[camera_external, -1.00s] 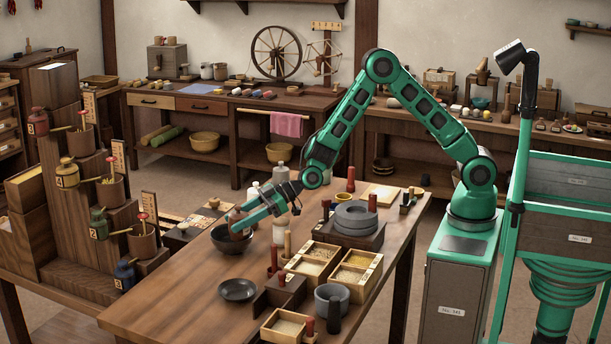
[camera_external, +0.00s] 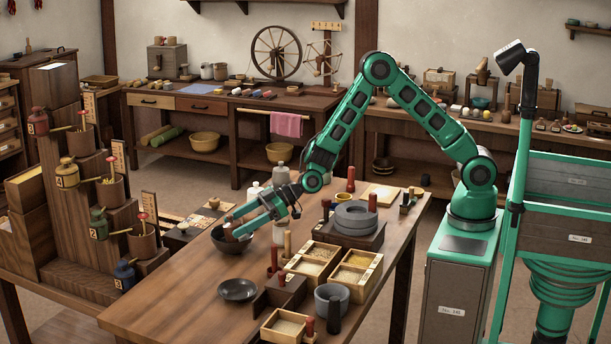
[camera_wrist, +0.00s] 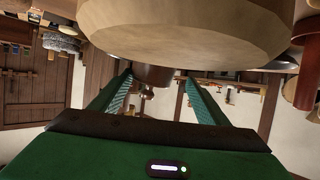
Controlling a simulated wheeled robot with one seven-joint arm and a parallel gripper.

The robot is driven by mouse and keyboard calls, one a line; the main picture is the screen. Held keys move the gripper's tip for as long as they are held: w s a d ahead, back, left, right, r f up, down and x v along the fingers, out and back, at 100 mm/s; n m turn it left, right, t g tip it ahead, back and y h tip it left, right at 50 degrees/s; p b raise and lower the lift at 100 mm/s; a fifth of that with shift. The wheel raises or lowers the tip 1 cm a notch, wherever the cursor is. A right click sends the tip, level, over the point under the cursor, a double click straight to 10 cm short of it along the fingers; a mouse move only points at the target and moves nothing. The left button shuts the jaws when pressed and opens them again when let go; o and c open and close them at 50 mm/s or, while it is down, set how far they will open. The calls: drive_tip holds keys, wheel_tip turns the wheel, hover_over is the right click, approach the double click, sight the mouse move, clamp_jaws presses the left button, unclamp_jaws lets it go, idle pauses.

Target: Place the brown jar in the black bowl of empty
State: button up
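The black bowl (camera_external: 232,246) stands on the near wooden table, beyond a small dark dish. My gripper (camera_external: 231,228) reaches down from the right with its fingertips over the bowl. The fingers look spread apart in the wrist view (camera_wrist: 157,77). The small brown jar (camera_wrist: 152,74) shows between the far ends of the fingers, with a gap on at least the right side. In the external view the jar is mostly hidden by the fingers and the bowl rim.
A dark dish (camera_external: 238,290), wooden grain boxes (camera_external: 313,262) and a grey quern stone (camera_external: 356,218) stand on the table. Pale bottles (camera_external: 281,176) stand close behind my gripper. A large pale round object (camera_wrist: 190,25) fills the top of the wrist view. The table's front left is clear.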

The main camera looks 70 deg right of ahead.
drive_tip(key=shift+r, duration=0.3)
drive_tip(key=v, duration=1.2)
drive_tip(key=shift+s+r, duration=0.1)
drive_tip(key=shift+r, duration=0.1)
